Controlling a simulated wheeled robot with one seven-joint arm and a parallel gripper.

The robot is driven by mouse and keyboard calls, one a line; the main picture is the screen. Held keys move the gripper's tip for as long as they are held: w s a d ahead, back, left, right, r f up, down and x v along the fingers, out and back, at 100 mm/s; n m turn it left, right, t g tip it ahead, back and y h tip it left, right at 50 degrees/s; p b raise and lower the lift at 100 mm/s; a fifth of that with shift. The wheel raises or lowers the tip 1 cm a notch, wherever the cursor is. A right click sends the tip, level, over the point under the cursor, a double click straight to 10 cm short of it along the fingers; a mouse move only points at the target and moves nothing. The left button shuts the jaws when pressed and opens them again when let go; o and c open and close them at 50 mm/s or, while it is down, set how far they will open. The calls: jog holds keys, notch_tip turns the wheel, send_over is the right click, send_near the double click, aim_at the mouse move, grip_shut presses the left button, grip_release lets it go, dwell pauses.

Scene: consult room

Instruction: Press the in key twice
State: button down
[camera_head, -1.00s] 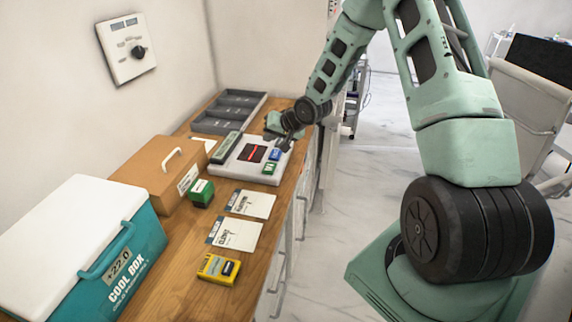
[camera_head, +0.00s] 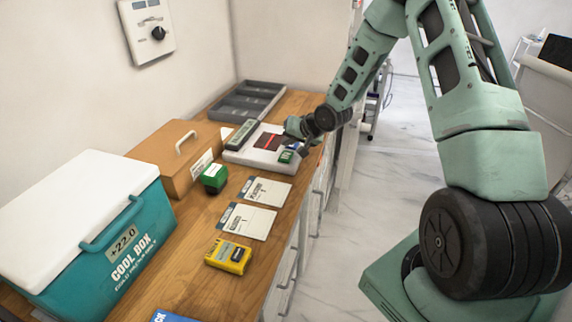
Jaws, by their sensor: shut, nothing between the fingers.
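A light grey device (camera_head: 250,157) lies flat on the wooden counter. It has a dark window with a red line (camera_head: 271,142) and a green key (camera_head: 286,156) near its right front corner. The lettering on the key is too small to read, so I cannot tell which key is "in". My gripper (camera_head: 303,149) is shut and empty, low over the right side of the device, just behind and right of the green key. It hides the spot where a blue key showed earlier. I cannot tell whether the fingertips touch a key.
A dark grey compartment tray (camera_head: 232,114) is behind the device. The counter's right edge is close to my gripper.

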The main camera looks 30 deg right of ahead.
aim_at(283, 154)
jog(key=shift+f+b, duration=0.4)
jog(key=shift+f, duration=0.7)
dwell(1.1)
jog(key=shift+f, duration=0.4)
jog(key=shift+f+b, duration=0.5)
dwell(0.6)
jog(key=shift+r, duration=0.1)
jog(key=shift+r+p, duration=0.8)
jog(key=shift+p, duration=0.05)
jog(key=shift+r, duration=0.15)
notch_tip(283, 154, up, 5)
jog(key=p, duration=0.4)
